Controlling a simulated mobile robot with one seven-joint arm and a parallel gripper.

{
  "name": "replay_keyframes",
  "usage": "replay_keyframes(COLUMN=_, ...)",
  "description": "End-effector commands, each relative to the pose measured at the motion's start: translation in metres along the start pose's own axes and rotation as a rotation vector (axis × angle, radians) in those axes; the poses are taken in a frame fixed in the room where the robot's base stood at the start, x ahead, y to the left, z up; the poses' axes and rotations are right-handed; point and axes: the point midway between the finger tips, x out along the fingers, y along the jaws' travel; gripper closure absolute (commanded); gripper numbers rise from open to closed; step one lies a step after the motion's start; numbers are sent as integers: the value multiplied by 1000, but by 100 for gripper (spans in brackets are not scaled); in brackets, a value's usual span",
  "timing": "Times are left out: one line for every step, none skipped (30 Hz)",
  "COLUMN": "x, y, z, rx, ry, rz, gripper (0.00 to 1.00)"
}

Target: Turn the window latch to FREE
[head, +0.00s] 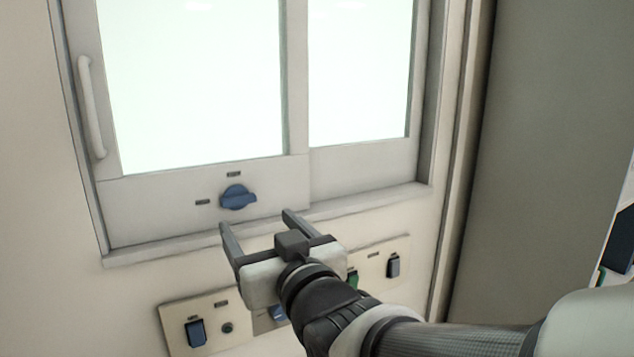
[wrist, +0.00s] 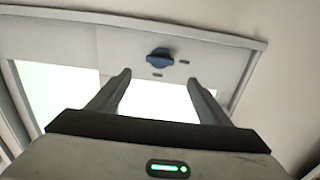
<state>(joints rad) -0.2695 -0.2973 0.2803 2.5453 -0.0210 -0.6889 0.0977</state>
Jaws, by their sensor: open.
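The window latch (head: 238,197) is a blue knob on the lower rail of the left window pane (head: 190,85). One small dark label is above it and one to its left; their text is too small to read. The knob's grip lies roughly level in the head view. My gripper (head: 256,220) is open and empty, just below and in front of the latch, apart from it. In the wrist view the latch (wrist: 160,55) shows beyond and between my two fingertips, with nothing between them. The wrist view is turned over relative to the head view.
A white vertical handle (head: 91,107) is on the window's left edge. The sill (head: 150,254) juts out below the latch. Under it, a panel (head: 179,311) holds several switches, partly hidden by my arm. A grey surface (head: 540,130) stands at the right.

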Motion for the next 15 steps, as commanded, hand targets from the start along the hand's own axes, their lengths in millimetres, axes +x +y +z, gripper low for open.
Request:
replay_keyframes(x=7, y=0, z=-6, rx=2, ry=-7, rz=-1, gripper=28)
replay_keyframes(x=10, y=0, z=-6, rx=2, ry=-7, rz=-1, gripper=28)
replay_keyframes(x=15, y=0, z=-5, rx=2, ry=-7, rz=-1, gripper=28)
replay_keyframes(x=18, y=0, z=-5, rx=2, ry=-7, rz=0, gripper=28)
replay_keyframes(x=21, y=0, z=-5, rx=3, ry=-7, rz=1, gripper=28)
replay_keyframes(x=25, y=0, z=-6, rx=3, ry=-7, rz=1, gripper=28)
replay_keyframes(x=28, y=0, z=-7, rx=2, ry=-7, rz=-1, gripper=28)
replay_keyframes(x=30, y=0, z=-7, rx=3, ry=-6, rz=-1, gripper=28)
replay_keyframes(x=34, y=0, z=-7, rx=4, ry=-6, rz=-2, gripper=28)
replay_keyframes(x=36, y=0, z=-7, rx=4, ry=-7, rz=-2, gripper=28)
replay_keyframes(x=38, y=0, z=-7, rx=3, ry=-6, rz=-2, gripper=28)
replay_keyframes(x=42, y=0, z=-8, rx=4, ry=-6, rz=-2, gripper=28)
replay_keyframes(x=44, y=0, z=-7, rx=4, ry=-7, rz=-1, gripper=28)
replay_keyframes(x=46, y=0, z=-7, rx=4, ry=-7, rz=0, gripper=28)
replay_keyframes(x=48, y=0, z=-7, rx=3, ry=-6, rz=1, gripper=28)
